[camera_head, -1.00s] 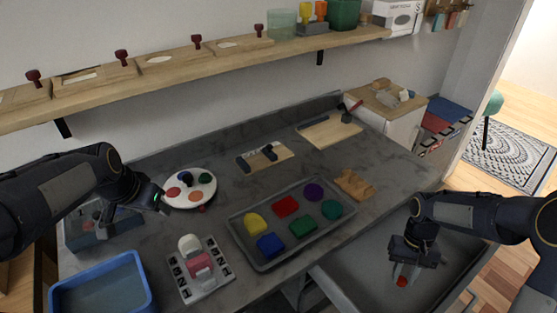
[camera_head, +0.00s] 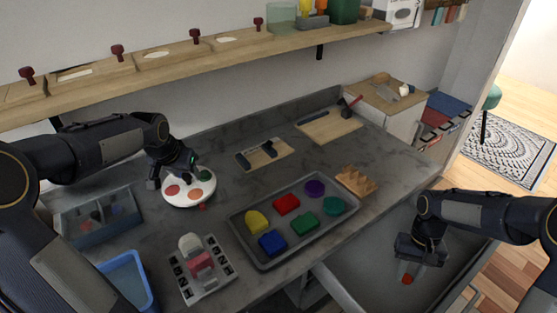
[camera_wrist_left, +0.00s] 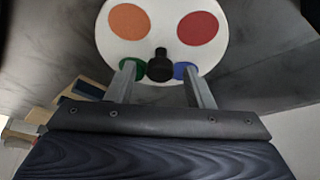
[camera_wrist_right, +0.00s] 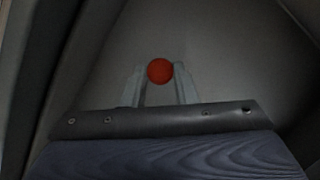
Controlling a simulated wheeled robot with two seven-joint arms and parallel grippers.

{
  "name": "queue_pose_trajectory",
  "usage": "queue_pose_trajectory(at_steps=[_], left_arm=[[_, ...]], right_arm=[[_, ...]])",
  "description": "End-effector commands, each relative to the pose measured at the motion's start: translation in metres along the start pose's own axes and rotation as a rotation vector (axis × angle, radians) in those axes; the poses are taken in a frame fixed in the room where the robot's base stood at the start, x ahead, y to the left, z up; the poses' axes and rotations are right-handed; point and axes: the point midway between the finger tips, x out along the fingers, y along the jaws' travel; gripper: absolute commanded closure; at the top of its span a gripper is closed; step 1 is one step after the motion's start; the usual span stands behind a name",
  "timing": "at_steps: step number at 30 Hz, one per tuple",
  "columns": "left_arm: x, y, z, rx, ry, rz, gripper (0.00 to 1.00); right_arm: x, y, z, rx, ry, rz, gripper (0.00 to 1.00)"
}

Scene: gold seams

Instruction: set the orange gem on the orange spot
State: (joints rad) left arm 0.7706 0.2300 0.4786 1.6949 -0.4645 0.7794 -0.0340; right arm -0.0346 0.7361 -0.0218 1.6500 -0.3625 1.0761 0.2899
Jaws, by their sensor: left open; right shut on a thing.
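A white disc (camera_head: 178,203) lies on the counter at the left, with coloured spots on it. In the left wrist view the disc (camera_wrist_left: 160,45) shows its orange spot (camera_wrist_left: 130,22), red spot (camera_wrist_left: 198,28), partly covered green and blue spots, and a black knob (camera_wrist_left: 160,66). My left gripper (camera_head: 176,176) is open at the disc; in its wrist view the knob appears between the fingertips.
A grey tray (camera_head: 262,262) with several coloured blocks lies mid-counter, between the disc and my right gripper. A slotted grey block (camera_head: 207,282), a blue bin (camera_head: 143,285) and a divided grey box (camera_head: 128,222) stand at left. A wooden shelf (camera_head: 200,62) runs behind.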

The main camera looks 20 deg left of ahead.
Motion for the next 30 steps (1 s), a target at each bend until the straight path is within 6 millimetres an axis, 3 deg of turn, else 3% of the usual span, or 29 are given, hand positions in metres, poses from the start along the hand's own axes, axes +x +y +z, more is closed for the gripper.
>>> queue_pose_trajectory(at_steps=[4, 15, 30], left_arm=[[0.0, 0.0, 0.0, 0.0, 0.0, 0.0, 0.54], [0.0, 0.0, 0.0, 0.0, 0.0, 0.0, 1.0], [0.0, 0.0, 0.001, -0.099, -0.002, -0.04, 1.0]], right_arm=[[0.0, 0.0, 0.0, 0.0, 0.0, 0.0, 0.95], [0.0, 0.0, 0.0, 0.0, 0.0, 0.0, 0.95], [0.011, 0.0, -0.003, 0.0, 0.0, 0.0, 0.95]])
